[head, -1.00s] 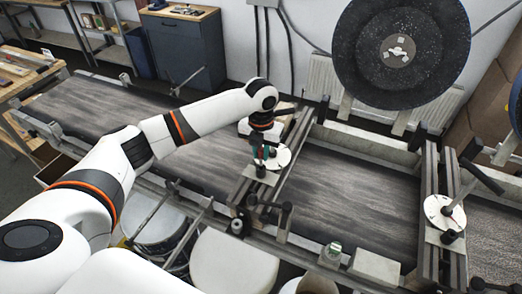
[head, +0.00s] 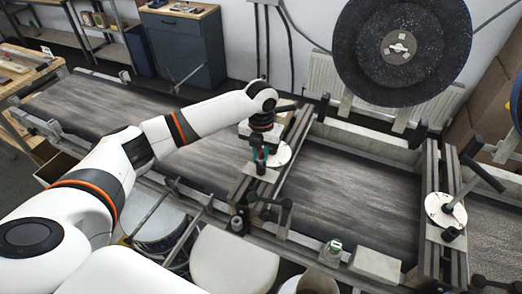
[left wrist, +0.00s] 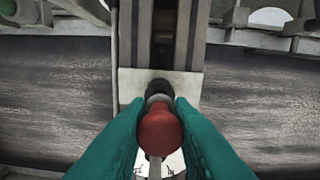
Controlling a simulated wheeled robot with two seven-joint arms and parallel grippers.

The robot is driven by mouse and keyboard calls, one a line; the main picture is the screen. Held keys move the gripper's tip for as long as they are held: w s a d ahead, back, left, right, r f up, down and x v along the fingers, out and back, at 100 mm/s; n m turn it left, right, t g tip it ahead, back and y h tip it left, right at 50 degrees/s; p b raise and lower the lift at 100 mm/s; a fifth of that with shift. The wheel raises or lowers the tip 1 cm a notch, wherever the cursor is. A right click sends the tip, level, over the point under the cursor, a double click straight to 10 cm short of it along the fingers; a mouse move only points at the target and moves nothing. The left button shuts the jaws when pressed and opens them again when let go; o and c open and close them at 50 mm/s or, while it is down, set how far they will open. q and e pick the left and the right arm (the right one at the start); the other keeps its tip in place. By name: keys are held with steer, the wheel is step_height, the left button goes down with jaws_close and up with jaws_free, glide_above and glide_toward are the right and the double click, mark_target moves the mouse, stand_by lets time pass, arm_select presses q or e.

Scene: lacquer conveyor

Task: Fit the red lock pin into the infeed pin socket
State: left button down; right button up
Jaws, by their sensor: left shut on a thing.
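My left gripper (head: 261,157) is over the cross rail of the conveyor, at its near side. Its green fingers (left wrist: 158,135) are shut on the red lock pin (left wrist: 160,132), whose rounded red body shows between them in the left wrist view. A grey metal part and a dark round collar (left wrist: 159,87) lie in line with the pin, over a pale plate (left wrist: 130,84) on the rail. This looks like the infeed pin socket, but I cannot tell whether the pin is in it or just above. My right gripper is not in view.
A white dial disc (head: 283,153) sits beside the gripper, and another dial (head: 444,210) stands on the right rail. A large black wheel (head: 402,50) hangs at the back. The dark belt (head: 360,195) is clear between the rails.

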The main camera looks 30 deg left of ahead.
arm_select(q)
steer(key=shift+f+b, duration=0.4)
steer(key=shift+f, duration=0.7)
steer(key=c, duration=1.2)
jaws_free()
step_height(320, 180, up, 11)
steer(key=b, duration=0.3)
steer(key=shift+r, duration=0.55)
steer(key=shift+f, duration=0.1)
